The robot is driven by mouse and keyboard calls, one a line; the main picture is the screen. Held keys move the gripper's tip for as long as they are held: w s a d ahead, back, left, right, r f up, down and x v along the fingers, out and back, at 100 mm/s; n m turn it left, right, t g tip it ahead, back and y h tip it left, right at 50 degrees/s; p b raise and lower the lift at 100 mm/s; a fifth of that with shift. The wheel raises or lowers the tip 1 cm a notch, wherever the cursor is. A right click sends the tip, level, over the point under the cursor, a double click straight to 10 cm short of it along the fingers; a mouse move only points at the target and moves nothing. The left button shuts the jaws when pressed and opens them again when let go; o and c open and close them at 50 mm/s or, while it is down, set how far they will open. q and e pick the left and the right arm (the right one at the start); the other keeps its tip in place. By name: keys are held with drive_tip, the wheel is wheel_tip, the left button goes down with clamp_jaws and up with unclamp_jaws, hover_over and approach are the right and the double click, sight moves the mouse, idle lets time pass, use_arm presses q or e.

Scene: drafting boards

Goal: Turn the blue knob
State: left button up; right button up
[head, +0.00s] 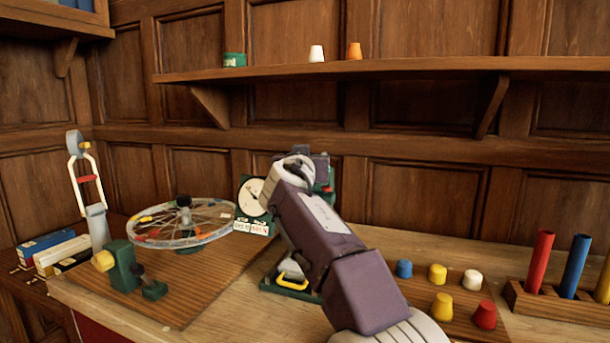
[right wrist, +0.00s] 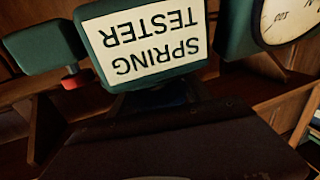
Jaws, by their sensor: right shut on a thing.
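My right gripper (head: 298,165) reaches to a green device at the back of the bench and covers much of it in the head view. In the right wrist view the gripper (right wrist: 175,135) is a dark block below an upside-down "SPRING TESTER" label (right wrist: 155,42). A dark blue bit, likely the blue knob (right wrist: 178,97), shows between the label and the gripper, which is shut on it. Most of the knob is hidden. A white dial (head: 252,197) stands left of the gripper. My left gripper is not in view.
A spoked wheel (head: 180,222) lies left of the dial. A green clamp (head: 122,266) stands in front of it. Several coloured caps, including a blue cap (head: 404,268), sit on a board right of my arm. Coloured tubes (head: 540,262) stand at the far right. A shelf (head: 400,67) runs above.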

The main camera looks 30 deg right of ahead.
drive_tip(key=shift+d+m+g+h, duration=0.1)
drive_tip(key=shift+m+g+h, duration=0.8)
drive_tip(key=shift+h, duration=0.2)
drive_tip(key=shift+s+m+g+h+p, duration=0.1)
drive_tip(key=shift+m+g+h+p, duration=0.4)
drive_tip(key=shift+g, duration=0.1)
drive_tip(key=m+g+h+p, duration=0.1)
drive_tip(key=m+g+p, duration=0.1)
drive_tip(key=g+p, duration=0.1)
drive_tip(key=s+m+g+h+p, duration=0.1)
drive_tip(key=m+g+p, duration=0.1)
drive_tip(key=g+p, duration=0.1)
drive_tip(key=m+g+h+p, duration=0.1)
drive_tip(key=m+g+p, duration=0.1)
drive_tip(key=p, duration=0.2)
drive_tip(key=shift+s+d+r+g+h, duration=0.2)
drive_tip(key=shift+s+d+g+h, duration=0.05)
drive_tip(key=shift+d+g+h, duration=0.15)
drive_tip(key=shift+s+f+m+g+p, duration=0.15)
drive_tip(key=shift+f+m+g+p, duration=0.25)
drive_tip(key=shift+p, duration=0.3)
drive_tip(key=o, duration=1.4)
drive_tip(key=shift+r, duration=0.1)
drive_tip(key=shift+c, duration=0.2)
